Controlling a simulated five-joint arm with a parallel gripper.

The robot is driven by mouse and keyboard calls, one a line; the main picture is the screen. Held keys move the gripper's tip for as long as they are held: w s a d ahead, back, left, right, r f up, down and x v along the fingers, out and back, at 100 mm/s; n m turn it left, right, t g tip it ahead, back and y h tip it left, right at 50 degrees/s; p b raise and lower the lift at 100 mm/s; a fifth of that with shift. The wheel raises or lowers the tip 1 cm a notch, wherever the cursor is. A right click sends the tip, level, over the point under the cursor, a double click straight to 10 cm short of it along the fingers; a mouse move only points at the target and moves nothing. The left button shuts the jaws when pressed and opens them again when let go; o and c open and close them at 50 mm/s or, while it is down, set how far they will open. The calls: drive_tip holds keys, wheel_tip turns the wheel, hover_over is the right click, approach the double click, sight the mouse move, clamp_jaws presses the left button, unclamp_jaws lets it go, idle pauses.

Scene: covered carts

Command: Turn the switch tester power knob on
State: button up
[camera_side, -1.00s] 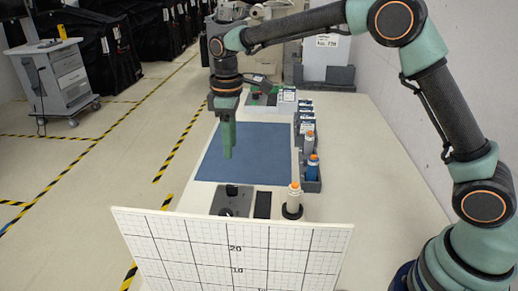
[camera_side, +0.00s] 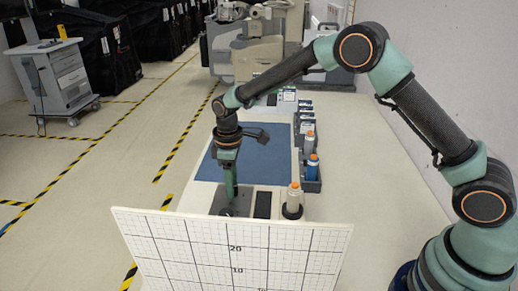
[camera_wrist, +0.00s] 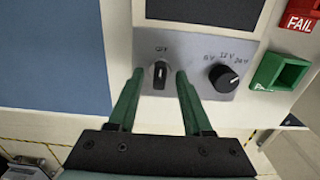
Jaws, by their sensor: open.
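The switch tester (camera_wrist: 198,52) is a grey panel, seen from above in the wrist view. Its power knob (camera_wrist: 160,75) is a black knob with a light pointer line, with "OFF" printed above it. My gripper (camera_wrist: 159,73) is open, with one green finger on each side of this knob. A gap shows between the knob and each finger, and I cannot tell their height over the panel. In the side view my gripper (camera_side: 231,200) points down at the tester (camera_side: 241,203), hiding the knob.
A black voltage knob (camera_wrist: 223,78) sits right of the power knob. A green bin (camera_wrist: 280,71) and a red FAIL bin (camera_wrist: 300,15) lie farther right. A blue mat (camera_side: 245,155), bottles (camera_side: 312,168) and a grid board (camera_side: 235,250) are around the tester.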

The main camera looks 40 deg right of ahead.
drive_tip(key=shift+f, duration=0.1)
clamp_jaws()
idle(0.3)
drive_tip(key=m, duration=0.4)
drive_tip(key=shift+m, duration=0.4)
drive_tip(key=m, duration=0.4)
drive_tip(key=shift+m, duration=0.3)
drive_tip(key=m, duration=0.4)
drive_tip(key=shift+w+m, duration=0.1)
drive_tip(key=shift+m, duration=2.1)
